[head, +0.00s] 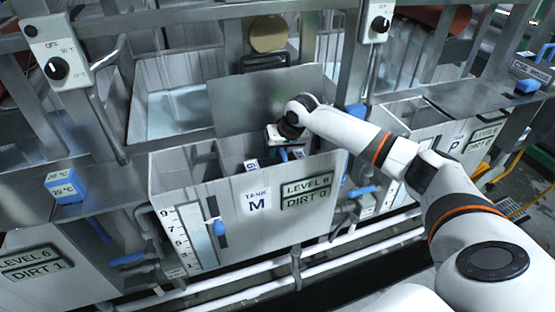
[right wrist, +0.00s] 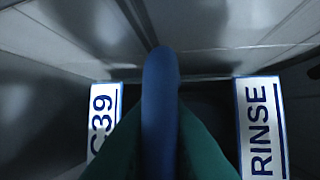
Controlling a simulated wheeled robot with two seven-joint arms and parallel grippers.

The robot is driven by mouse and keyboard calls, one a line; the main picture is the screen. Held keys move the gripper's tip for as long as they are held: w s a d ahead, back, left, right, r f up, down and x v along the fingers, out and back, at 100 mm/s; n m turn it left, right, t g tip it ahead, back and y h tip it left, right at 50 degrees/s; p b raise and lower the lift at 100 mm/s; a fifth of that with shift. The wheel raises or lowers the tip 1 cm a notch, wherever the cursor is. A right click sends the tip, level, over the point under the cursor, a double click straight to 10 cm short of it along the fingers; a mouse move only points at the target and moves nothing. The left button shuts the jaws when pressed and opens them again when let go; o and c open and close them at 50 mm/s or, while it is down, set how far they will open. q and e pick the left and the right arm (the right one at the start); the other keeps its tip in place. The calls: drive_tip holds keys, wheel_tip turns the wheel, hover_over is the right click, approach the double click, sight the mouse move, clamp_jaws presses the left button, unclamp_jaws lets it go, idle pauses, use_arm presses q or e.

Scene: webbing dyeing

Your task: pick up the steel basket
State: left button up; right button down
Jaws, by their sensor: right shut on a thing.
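My right gripper (head: 284,149) reaches down into the open grey tank marked M (head: 232,225). In the right wrist view, its two green fingers (right wrist: 160,120) are shut on a blue handle (right wrist: 160,85), one finger on each side. The handle appears to belong to the steel basket, which sits low inside the tank. White labels reading C39 (right wrist: 102,115) and RINSE (right wrist: 262,125) lie on either side of the handle. In the head view, the tank's front wall and my gripper hide most of the basket. My left gripper is out of view.
A larger basin of pale liquid (head: 178,112) stands behind the tank, with a grey upright panel (head: 250,100) between them. Another tank marked P (head: 425,135) is at the right. Control boxes with black knobs (head: 57,68) hang on the frame. Pipes run below.

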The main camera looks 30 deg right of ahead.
wheel_tip(320, 180, up, 15)
drive_tip(key=b, duration=0.1)
drive_tip(key=shift+b, duration=0.35)
